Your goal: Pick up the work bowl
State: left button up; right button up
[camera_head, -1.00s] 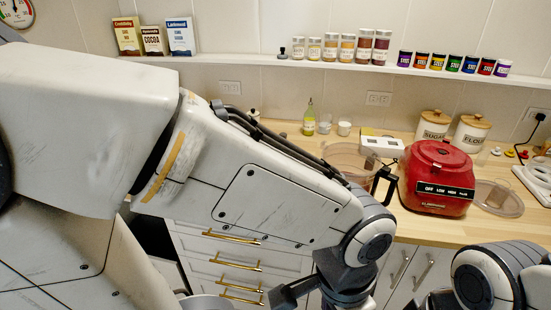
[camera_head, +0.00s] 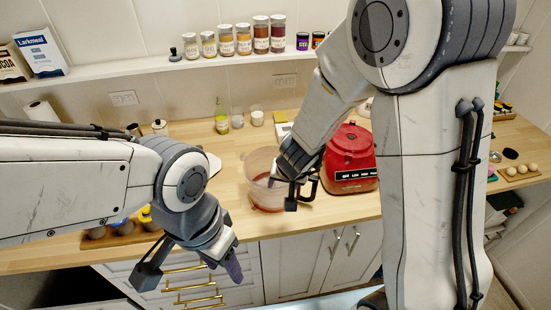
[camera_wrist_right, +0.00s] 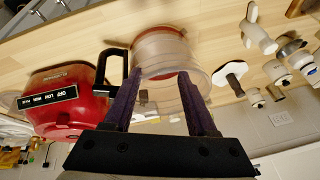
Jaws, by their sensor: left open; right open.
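The work bowl (camera_head: 262,170) is a clear, tinted container with a dark handle, standing on the wooden counter left of the red processor base. In the right wrist view the bowl (camera_wrist_right: 160,50) lies just beyond the fingertips, with its black handle on the left. My right gripper (camera_head: 282,190) is open at the bowl's right side and hides part of it; in its wrist view the two purple fingers (camera_wrist_right: 159,76) are apart, with the bowl's near wall between or behind their tips. Contact cannot be told. My left gripper (camera_head: 192,268) is open and empty in front of the counter.
The red processor base (camera_head: 350,158) stands close right of the bowl. Behind are a green-yellow bottle (camera_head: 222,122) and small white jars (camera_head: 257,118). A wooden tray (camera_head: 122,234) with round items lies front left. A shelf (camera_head: 190,65) with spice jars runs above.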

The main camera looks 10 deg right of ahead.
aim_at(313, 191)
jog(key=d+f+m+g+h+p, duration=0.1)
jog(key=d+m+h+p, duration=0.15)
jog(key=d, duration=0.55)
jog(key=shift+h, duration=0.25)
jog(key=b+x, duration=0.2)
jog(key=x, duration=0.1)
jog(key=b+x, duration=0.2)
jog(key=x, duration=0.2)
jog(key=b+x, duration=0.3)
jog(key=x, duration=0.1)
jog(key=shift+w+d+r, duration=0.2)
jog(key=shift+w+d, duration=0.1)
jog(key=shift+w, duration=0.05)
pick_arm(q)
notch_tip(313, 191, down, 3)
jog(key=shift+a+r, duration=0.1)
jog(key=shift+r, duration=0.05)
pick_arm(e)
jog(key=shift+r, duration=0.1)
grip_shut()
